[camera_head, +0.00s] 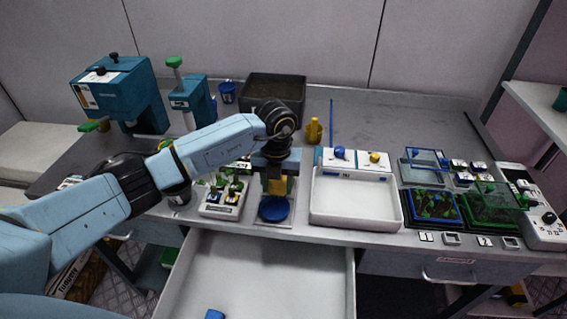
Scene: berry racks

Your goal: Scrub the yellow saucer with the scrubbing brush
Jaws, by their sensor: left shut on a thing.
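My left gripper (276,172) reaches in from the left and points down over the front middle of the table. It is shut on a small yellow thing (278,187), which may be the scrubbing brush; its shape is mostly hidden by the fingers. A round blue dish (273,209) lies right below it on a pale plate at the table's front edge. I cannot tell whether the held thing touches the dish. I see no saucer that is clearly yellow. My right gripper is not in view.
An open white drawer (258,278) juts out below the dish. A white tray (355,205) stands to the right, with blue and yellow knobs behind it. A pale plant tray (222,209) is close on the left. A yellow bottle (314,131) and dark bin (275,87) stand behind.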

